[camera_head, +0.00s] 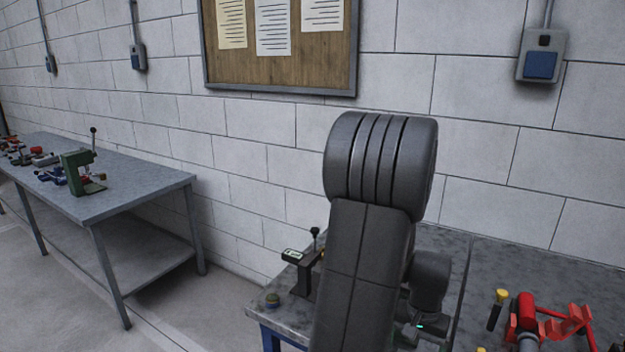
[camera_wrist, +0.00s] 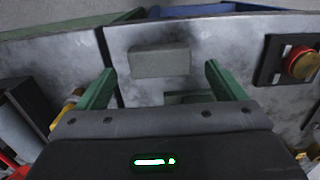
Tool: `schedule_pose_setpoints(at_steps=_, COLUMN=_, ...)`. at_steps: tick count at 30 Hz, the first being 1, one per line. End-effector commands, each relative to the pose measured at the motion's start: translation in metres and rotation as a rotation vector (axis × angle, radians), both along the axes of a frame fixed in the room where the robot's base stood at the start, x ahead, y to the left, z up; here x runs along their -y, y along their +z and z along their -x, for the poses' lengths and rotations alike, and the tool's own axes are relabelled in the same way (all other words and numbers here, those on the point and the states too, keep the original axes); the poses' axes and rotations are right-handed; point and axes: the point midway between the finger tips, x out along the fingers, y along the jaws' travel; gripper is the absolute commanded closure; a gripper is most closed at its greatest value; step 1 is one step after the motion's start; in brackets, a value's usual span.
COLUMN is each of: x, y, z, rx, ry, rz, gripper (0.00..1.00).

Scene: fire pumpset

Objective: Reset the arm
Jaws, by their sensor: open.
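My gripper (camera_wrist: 160,88) shows in the wrist view with its two green fingers spread apart and nothing between them. It is over a grey metal bench top (camera_wrist: 145,35). A flat grey-green block (camera_wrist: 160,60) lies on the bench ahead of the fingers, apart from them. In the head view my dark arm rises in front of the bench (camera_head: 455,240) and hides part of it.
A red device (camera_head: 535,315) and a yellow-capped tool (camera_head: 497,308) are at the bench's right. A second bench (camera_head: 130,190) with a green press (camera_head: 80,172) stands left. Floor between benches is clear.

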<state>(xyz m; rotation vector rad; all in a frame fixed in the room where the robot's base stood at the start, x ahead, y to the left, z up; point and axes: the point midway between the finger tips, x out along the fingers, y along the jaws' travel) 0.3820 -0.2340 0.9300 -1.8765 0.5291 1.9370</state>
Motion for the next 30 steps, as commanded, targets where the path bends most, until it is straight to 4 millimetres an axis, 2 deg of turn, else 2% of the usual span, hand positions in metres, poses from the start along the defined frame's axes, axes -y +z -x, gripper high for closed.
schedule_pose_setpoints(at_steps=3, x=-0.001, y=-0.021, z=0.002, rx=-0.005, ry=0.000, rz=-0.003, gripper=0.10)
schedule_pose_setpoints(at_steps=8, x=-0.001, y=-0.044, z=0.002, rx=-0.001, ry=0.000, rz=-0.001, gripper=0.10)
schedule_pose_setpoints(at_steps=9, x=-0.001, y=-0.032, z=0.001, rx=0.002, ry=0.000, rz=0.001, gripper=0.10)
schedule_pose_setpoints(at_steps=15, x=-0.001, y=-0.021, z=0.001, rx=0.002, ry=0.000, rz=0.001, gripper=0.10)
schedule_pose_setpoints(at_steps=30, x=-0.001, y=-0.020, z=0.001, rx=-0.001, ry=0.000, rz=-0.001, gripper=0.10)
